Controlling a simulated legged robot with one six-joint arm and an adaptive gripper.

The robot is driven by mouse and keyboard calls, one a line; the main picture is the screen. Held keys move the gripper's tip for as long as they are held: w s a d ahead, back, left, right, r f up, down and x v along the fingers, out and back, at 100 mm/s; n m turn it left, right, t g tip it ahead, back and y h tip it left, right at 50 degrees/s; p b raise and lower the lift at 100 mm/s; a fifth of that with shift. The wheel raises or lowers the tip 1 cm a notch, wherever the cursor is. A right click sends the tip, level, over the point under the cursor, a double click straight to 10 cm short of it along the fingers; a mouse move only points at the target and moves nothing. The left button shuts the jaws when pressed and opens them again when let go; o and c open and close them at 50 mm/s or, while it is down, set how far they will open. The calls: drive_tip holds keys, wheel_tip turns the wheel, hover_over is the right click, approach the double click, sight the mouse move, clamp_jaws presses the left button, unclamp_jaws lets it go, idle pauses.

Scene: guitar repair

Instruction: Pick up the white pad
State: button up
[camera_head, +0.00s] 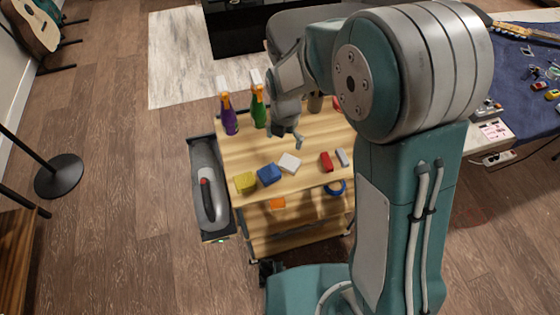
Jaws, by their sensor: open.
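The white pad (289,163) is a small pale block lying flat on the wooden top of a cart (240,158), near its front edge. It sits just right of a blue block. My gripper (285,140) is open above the cart top, a little behind the white pad in the picture. It appears empty and apart from the pad. My arm fills much of the right side and hides the right part of the cart.
A blue block (269,174) and a yellow block (245,183) lie left of the pad; a red block (326,161) and a grey one (342,157) lie right. Purple (229,118) and green (258,108) bottles stand behind, left of my gripper.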

hover_over(289, 162)
wheel_tip(289, 162, down, 6)
drive_tip(key=shift+w+d+f, duration=0.1)
drive_tip(key=shift+a+f, duration=0.2)
drive_tip(key=shift+f, duration=0.05)
wheel_tip(289, 162, down, 4)
drive_tip(key=shift+d+f, duration=0.1)
drive_tip(key=shift+f, duration=0.15)
drive_tip(key=shift+d+f, duration=0.15)
drive_tip(key=shift+f, duration=0.05)
drive_tip(key=shift+a, duration=0.2)
drive_tip(key=c, duration=0.7)
drive_tip(key=shift+o, duration=0.2)
drive_tip(key=shift+r, duration=0.1)
